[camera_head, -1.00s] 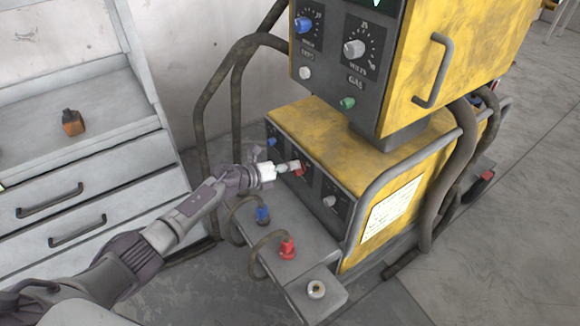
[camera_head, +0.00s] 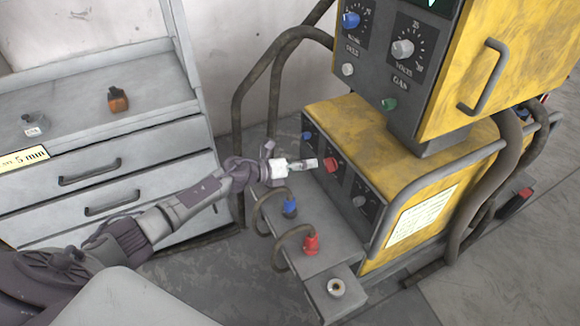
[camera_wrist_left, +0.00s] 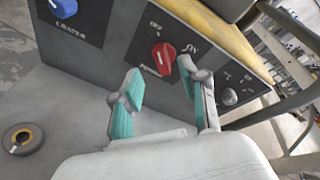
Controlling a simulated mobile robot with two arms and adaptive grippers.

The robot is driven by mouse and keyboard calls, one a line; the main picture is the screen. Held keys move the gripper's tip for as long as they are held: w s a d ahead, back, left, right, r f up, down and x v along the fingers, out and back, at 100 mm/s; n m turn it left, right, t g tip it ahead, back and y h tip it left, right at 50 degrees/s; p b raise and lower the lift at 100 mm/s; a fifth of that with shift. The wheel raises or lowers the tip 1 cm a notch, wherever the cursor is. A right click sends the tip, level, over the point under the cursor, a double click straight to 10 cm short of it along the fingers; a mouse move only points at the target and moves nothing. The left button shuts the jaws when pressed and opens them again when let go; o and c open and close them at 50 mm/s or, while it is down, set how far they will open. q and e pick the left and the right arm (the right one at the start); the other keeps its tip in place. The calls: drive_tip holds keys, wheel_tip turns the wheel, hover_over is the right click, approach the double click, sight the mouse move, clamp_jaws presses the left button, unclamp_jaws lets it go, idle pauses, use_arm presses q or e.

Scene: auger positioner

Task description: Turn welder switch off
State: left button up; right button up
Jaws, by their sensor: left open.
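The welder's red switch knob (camera_head: 332,164) is on the front panel of the lower yellow unit. In the left wrist view the red knob (camera_wrist_left: 163,57) sits on a dark plate with "OFF" and "ON" lettering, and a pale mark shows on the knob. My left gripper (camera_head: 314,163) is just left of the knob in the head view, with a small gap. In the left wrist view my left gripper (camera_wrist_left: 160,72) is open, its teal-padded fingers apart and empty, with the knob beyond and between the tips. My right gripper is not in view.
A blue knob (camera_wrist_left: 63,7) and a grey knob (camera_wrist_left: 229,96) flank the switch. Blue (camera_head: 290,207) and red (camera_head: 311,243) cable plugs stand on the ledge below my left arm. A yellow upper unit (camera_head: 500,70) overhangs. A drawer cabinet (camera_head: 110,150) stands left.

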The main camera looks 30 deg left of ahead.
use_arm(q)
drive_tip(key=v, duration=0.6)
drive_tip(key=shift+d, duration=0.1)
